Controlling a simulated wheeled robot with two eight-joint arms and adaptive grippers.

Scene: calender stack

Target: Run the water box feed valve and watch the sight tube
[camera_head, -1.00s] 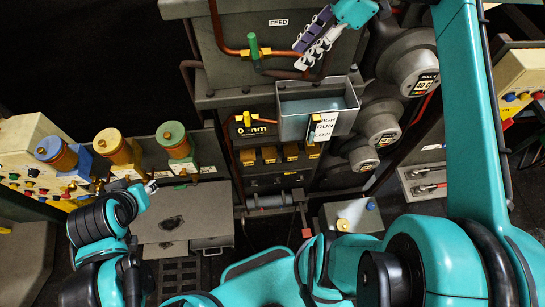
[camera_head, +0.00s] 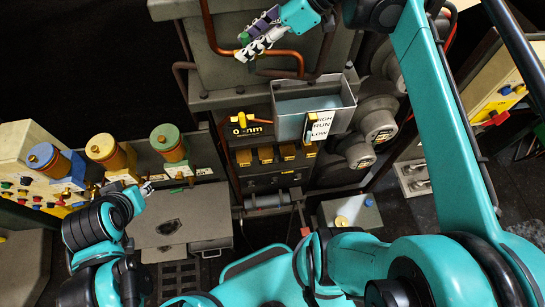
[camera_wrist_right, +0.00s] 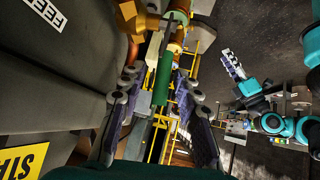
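The feed valve's green handle (camera_head: 244,38) stands on the copper pipe at the top, partly hidden by my right gripper (camera_head: 262,42). In the right wrist view, the handle (camera_wrist_right: 163,78) stands between the two fingers of the right gripper (camera_wrist_right: 157,105), with gaps on both sides; the fingers are apart. The grey water box (camera_head: 345,105) below holds bluish water. A white HIGH/RUN/LOW scale (camera_head: 320,126) is on its front, beside a narrow sight tube (camera_head: 309,127). The water level in the tube is too small to read. My left gripper (camera_head: 138,188) is far left, low, away from the valve.
Copper pipes (camera_head: 284,54) run around the valve. A yellow-handled valve and gauge (camera_head: 245,124) sit left of the water box. Large grey rollers (camera_head: 377,122) stand to its right. Blue, yellow and green capped pots (camera_head: 104,148) stand at left.

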